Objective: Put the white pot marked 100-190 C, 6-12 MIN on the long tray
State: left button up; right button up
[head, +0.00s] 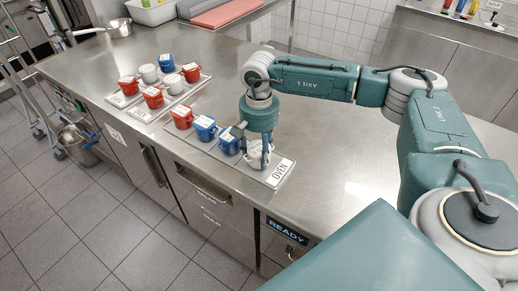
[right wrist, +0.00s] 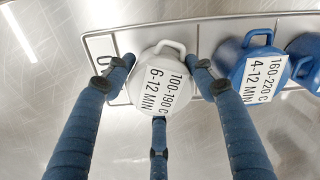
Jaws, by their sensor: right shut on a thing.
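The white pot (head: 258,160) marked 100-190 C, 6-12 MIN is at the OVEN-labelled end of the long tray (head: 282,173). My right gripper (head: 257,151) reaches down over the pot, its fingers shut around it. In the right wrist view the white pot (right wrist: 164,88) sits between the fingers, its marking facing the camera and its handle towards the tray. It overlaps the tray's edge there; I cannot tell whether its base touches the tray. A blue pot (right wrist: 250,65) marked 160-220 C, 4-12 MIN is beside it. My left gripper is not in view.
On the long tray stand a red pot (head: 182,116) and a blue pot (head: 204,127), besides the marked blue one. Shorter trays with red, white and blue pots, including a red pot (head: 153,96), lie further left. The steel counter (head: 325,160) right of the long tray is clear.

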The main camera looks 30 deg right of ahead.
aim_at(259, 148)
jog(key=shift+f, duration=0.15)
jog(key=o, duration=1.4)
jog(key=shift+o, duration=0.2)
jog(key=shift+r, duration=0.35)
notch_tip(259, 148, up, 12)
jog(key=b, duration=0.3)
jog(key=shift+b, duration=0.3)
jog(key=shift+f, duration=0.15)
